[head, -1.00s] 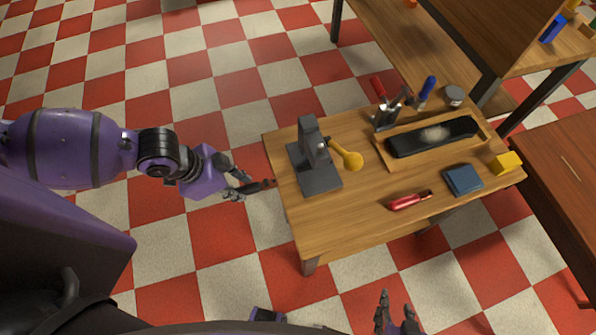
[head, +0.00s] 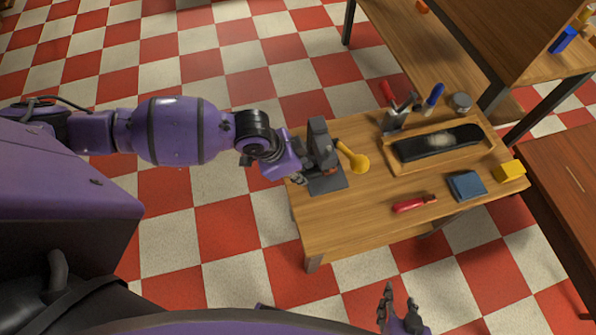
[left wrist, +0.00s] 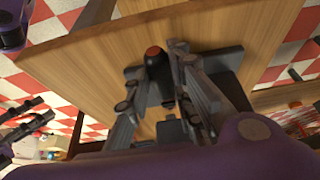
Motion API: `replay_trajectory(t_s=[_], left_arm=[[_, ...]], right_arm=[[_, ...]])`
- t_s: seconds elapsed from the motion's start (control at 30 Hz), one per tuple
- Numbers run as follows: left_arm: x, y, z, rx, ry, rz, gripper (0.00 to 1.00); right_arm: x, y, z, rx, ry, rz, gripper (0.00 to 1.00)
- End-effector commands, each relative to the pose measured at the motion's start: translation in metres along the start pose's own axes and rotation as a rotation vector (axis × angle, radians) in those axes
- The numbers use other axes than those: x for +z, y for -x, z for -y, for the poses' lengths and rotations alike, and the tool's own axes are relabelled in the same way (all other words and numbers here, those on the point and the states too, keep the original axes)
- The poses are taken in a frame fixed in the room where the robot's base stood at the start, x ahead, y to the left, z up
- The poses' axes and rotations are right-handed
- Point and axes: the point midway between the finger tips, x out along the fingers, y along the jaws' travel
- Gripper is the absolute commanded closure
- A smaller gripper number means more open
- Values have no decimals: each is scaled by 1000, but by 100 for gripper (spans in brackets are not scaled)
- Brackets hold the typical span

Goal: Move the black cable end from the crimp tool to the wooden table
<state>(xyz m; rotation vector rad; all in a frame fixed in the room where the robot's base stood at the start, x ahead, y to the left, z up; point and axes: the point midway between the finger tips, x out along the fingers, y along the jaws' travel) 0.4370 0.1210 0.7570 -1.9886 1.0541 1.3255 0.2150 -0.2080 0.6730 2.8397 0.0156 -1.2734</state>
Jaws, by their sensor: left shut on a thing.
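The grey crimp tool (head: 319,140) stands upright on its dark base at the left end of the wooden table (head: 375,220). A yellow round-ended piece (head: 354,158) is at its right side. My left gripper (head: 303,175) is at the tool's near left side, partly hidden by my wrist. In the left wrist view its fingers (left wrist: 154,82) are shut on the black cable end (left wrist: 157,68), which has a reddish tip. In the head view that tip (head: 331,169) shows low beside the tool, over its base; contact is unclear. My right gripper (head: 399,308) is open and empty in front of the table.
On the table are a red-handled tool (head: 414,204), a blue block (head: 466,186), a yellow block (head: 510,171), a wooden tray (head: 400,172) with a black pad, and upright red- and blue-handled tools (head: 397,118). The front left tabletop is clear.

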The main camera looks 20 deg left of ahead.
Motion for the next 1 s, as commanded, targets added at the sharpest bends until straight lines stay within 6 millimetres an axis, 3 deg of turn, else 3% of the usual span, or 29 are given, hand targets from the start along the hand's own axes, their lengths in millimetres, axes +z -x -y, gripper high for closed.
replay_trajectory(t_s=[0.23, 0.27, 0.4, 0.67, 0.8, 1.0], left_arm=[[3, -4, -1, 2, 1, 1, 100], [3, -4, -1, 2, 1, 1, 75], [2, -3, -1, 2, 1, 1, 60], [2, -3, -1, 2, 1, 1, 60], [5, -8, -2, 6, 1, 3, 60], [2, 32, 0, 0, -1, 0, 60]], right_arm=[[8, 2, 0, 1, -1, 14, 60], [8, 2, 0, 1, -1, 13, 60], [7, 2, 0, 1, -1, 12, 60], [5, 1, 0, 0, 0, 8, 60], [16, -2, 1, -1, 1, 22, 60], [4, -2, 0, 0, 1, 4, 60]])
